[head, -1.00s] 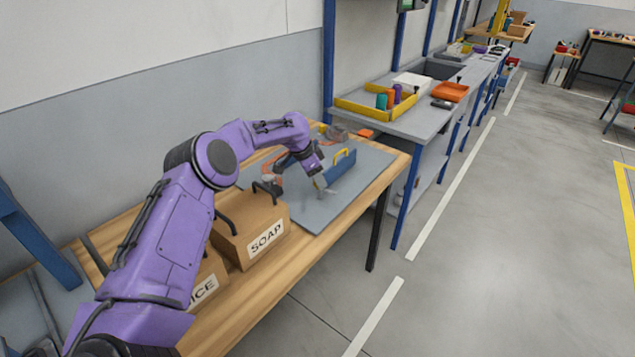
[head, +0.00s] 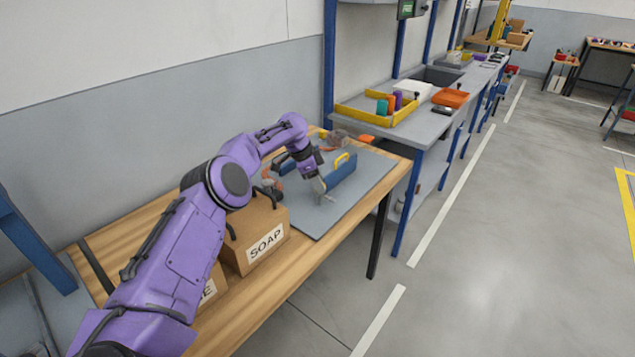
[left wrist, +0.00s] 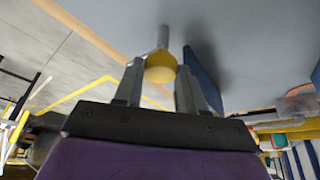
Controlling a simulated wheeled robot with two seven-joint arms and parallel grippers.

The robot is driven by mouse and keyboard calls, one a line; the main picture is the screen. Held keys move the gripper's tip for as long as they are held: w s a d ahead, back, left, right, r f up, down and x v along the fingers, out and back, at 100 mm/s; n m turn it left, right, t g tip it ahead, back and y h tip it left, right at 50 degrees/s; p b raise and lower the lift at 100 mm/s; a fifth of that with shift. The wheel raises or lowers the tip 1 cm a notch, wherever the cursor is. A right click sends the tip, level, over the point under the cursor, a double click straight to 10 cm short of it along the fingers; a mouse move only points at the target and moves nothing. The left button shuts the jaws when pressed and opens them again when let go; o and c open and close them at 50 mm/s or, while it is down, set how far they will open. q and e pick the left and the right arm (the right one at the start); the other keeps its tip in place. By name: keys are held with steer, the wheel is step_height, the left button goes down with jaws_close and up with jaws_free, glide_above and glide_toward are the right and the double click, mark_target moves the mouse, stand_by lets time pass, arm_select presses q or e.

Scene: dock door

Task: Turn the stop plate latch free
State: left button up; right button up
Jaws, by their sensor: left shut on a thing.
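A blue upright plate (head: 342,174) with a yellow handle (head: 342,159) stands on a grey board on the wooden table. My left gripper (head: 321,187) is at the plate's near left end, pointing down, with a small grey piece (head: 328,198) just below it. In the left wrist view the fingers of my left gripper (left wrist: 160,88) are on either side of a round yellow knob (left wrist: 161,68), shut on it. A grey bar (left wrist: 163,38) runs out from the knob. The blue plate (left wrist: 203,75) is close beside the right finger. The latch's exact turn angle is hard to tell.
A cardboard box marked SOAP (head: 262,235) stands on the near table, with another box partly behind my left arm. The grey board (head: 310,222) is bare at its front. A bench with a yellow-edged tray (head: 372,116) stands beyond.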

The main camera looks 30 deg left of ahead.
arm_select(q)
steer(key=o, duration=0.8)
steer(key=shift+o, duration=1.2)
steer(key=shift+r, duration=0.1)
steer(key=shift+s+r, duration=0.1)
steer(key=shift+r, duration=0.1)
